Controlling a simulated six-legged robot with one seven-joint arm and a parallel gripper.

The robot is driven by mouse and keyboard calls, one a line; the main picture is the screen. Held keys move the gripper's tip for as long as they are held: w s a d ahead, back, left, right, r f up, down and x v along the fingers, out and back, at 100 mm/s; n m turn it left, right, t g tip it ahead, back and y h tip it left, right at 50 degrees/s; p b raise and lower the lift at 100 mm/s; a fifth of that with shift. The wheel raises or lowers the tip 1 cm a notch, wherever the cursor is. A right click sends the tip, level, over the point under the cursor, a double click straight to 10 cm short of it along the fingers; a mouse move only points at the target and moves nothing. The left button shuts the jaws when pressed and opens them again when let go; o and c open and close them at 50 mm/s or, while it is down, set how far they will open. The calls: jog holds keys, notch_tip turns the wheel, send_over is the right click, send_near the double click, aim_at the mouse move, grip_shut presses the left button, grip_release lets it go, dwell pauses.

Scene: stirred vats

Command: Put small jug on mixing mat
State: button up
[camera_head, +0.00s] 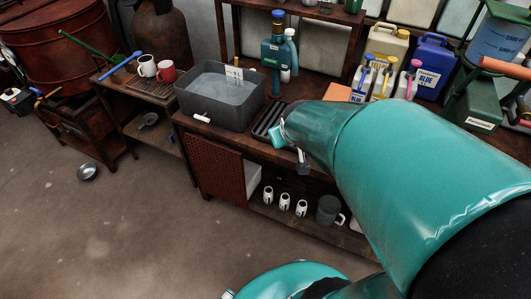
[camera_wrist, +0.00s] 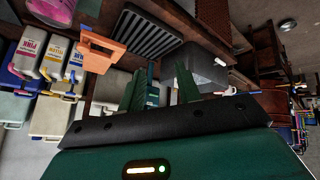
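A grey jug with a pale handle (camera_head: 328,210) stands upright on the lower shelf of the bench, right of several white mugs; I cannot tell for sure that it is the small jug. A black ridged mat (camera_head: 266,124) lies on the bench top beside the grey basin, partly hidden by my arm. It also shows in the wrist view (camera_wrist: 146,32), bare where visible. My gripper (camera_wrist: 158,88) has its two green fingers apart, with nothing seen held between them. In the head view my arm hides most of it, above the bench front.
A grey basin of liquid (camera_head: 219,94) stands on the bench, with a green dispenser (camera_head: 277,53) behind. Bottles and a blue canister (camera_head: 430,65) crowd the back right. White and red mugs (camera_head: 165,72) stand on a left side table. A metal bowl (camera_head: 87,172) lies on open floor.

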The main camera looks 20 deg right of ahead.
jog(key=s+a+r+g+y, duration=0.1)
jog(key=s+a+r+y, duration=0.1)
jog(key=s+a+r, duration=0.7)
jog(key=s+a, duration=0.2)
jog(key=s, duration=0.1)
jog(key=shift+s+g+y, duration=0.3)
